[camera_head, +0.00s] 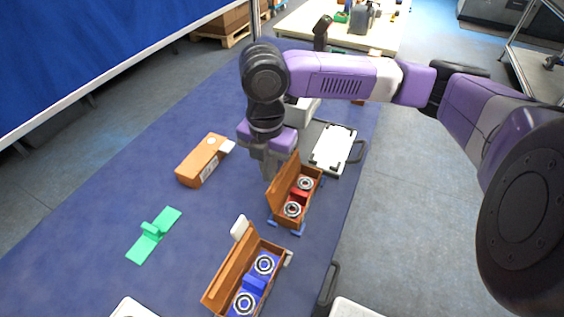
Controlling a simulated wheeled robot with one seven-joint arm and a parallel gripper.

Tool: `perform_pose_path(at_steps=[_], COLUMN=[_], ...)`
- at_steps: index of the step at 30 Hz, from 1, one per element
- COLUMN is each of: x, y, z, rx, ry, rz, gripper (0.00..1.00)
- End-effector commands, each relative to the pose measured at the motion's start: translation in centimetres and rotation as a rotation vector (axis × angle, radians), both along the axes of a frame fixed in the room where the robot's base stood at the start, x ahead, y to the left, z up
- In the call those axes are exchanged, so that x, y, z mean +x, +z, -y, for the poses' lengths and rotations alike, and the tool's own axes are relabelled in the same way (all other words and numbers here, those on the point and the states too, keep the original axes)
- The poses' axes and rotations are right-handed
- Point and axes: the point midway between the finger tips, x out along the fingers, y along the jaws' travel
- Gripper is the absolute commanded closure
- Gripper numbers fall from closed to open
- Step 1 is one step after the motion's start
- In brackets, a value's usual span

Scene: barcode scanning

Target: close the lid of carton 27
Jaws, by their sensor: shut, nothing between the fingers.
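Two brown cartons stand open on the blue table (120,190), and no number is legible, so I cannot tell which is 27. The carton with a red insert (301,196) holds two ring-shaped parts; its lid (284,175) stands up along its left side. My gripper (270,176) is shut and empty, pointing down just left of this lid; I cannot tell whether they touch. The carton with a blue insert (254,285) is nearer, also with two ring parts, its lid (230,264) raised on the left. A third carton (202,160) lies closed, left of my gripper.
A green stand (153,235) lies on the left of the table. A white-topped tray or board with handles (334,147) lies behind the red-insert carton. Another table (375,39) stands at the back. The table between the green stand and the cartons is clear.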

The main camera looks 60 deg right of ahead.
Motion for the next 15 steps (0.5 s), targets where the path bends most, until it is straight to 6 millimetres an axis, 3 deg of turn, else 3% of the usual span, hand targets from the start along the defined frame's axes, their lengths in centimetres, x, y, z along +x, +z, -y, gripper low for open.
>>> perform_pose_path(at_steps=[15], x=[-2.1], y=[-0.6], z=[0.1], rx=[0.000], ry=[-0.001], rz=[0.000], gripper=[1.00])
